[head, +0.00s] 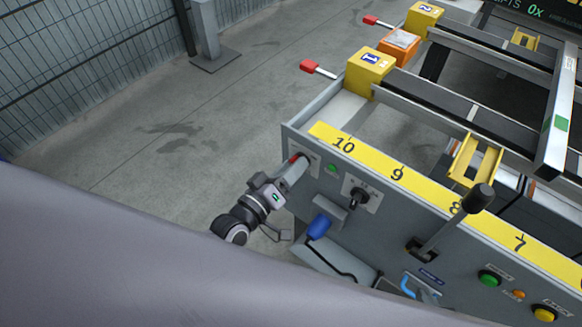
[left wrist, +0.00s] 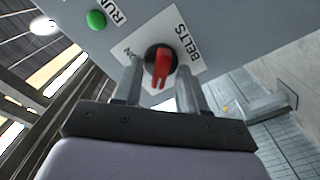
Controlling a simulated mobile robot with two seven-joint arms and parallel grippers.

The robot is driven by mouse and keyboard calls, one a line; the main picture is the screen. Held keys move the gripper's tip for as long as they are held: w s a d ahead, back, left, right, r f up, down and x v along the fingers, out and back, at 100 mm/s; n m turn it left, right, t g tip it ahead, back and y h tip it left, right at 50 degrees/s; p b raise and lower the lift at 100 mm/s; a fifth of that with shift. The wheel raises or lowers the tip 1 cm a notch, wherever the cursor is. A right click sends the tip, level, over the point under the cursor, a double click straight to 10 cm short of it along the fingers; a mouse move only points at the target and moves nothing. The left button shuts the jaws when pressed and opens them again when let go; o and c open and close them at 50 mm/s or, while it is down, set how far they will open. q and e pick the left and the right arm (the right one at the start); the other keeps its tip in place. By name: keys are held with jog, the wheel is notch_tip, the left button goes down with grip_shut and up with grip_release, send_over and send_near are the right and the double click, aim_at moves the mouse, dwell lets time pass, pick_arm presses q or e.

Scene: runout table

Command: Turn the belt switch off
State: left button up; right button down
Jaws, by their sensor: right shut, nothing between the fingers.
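The belt switch (left wrist: 158,58) is a dark round knob with a red handle (left wrist: 161,72) on a white plate marked BELTS, with ON on its left in the left wrist view. The red handle points down the picture, towards my gripper. In the head view only a bit of red (head: 293,158) shows at the panel's left end. My left gripper (head: 292,170) is at the switch. In the left wrist view its two fingers (left wrist: 161,88) stand apart on either side of the handle, with gaps visible. My right gripper is not in view.
A green RUN light (left wrist: 96,19) is beside the switch plate. Along the panel are a black rotary knob (head: 358,197), a blue handle (head: 318,227), a black-knobbed lever (head: 477,199) and green and yellow buttons (head: 489,278). Open floor (head: 200,130) lies left of the table.

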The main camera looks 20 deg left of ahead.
pick_arm(q)
jog(key=v, duration=0.7)
jog(key=shift+s, duration=0.1)
dwell(0.4)
jog(key=s+a+m+g+y+p, duration=0.4)
jog(key=s+m+g+p, duration=0.2)
jog(key=s, duration=0.4)
jog(key=shift+s+m+p, duration=0.35)
jog(key=shift+m+p, duration=0.45)
jog(key=shift+p, duration=0.05)
jog(key=shift+f, duration=0.1)
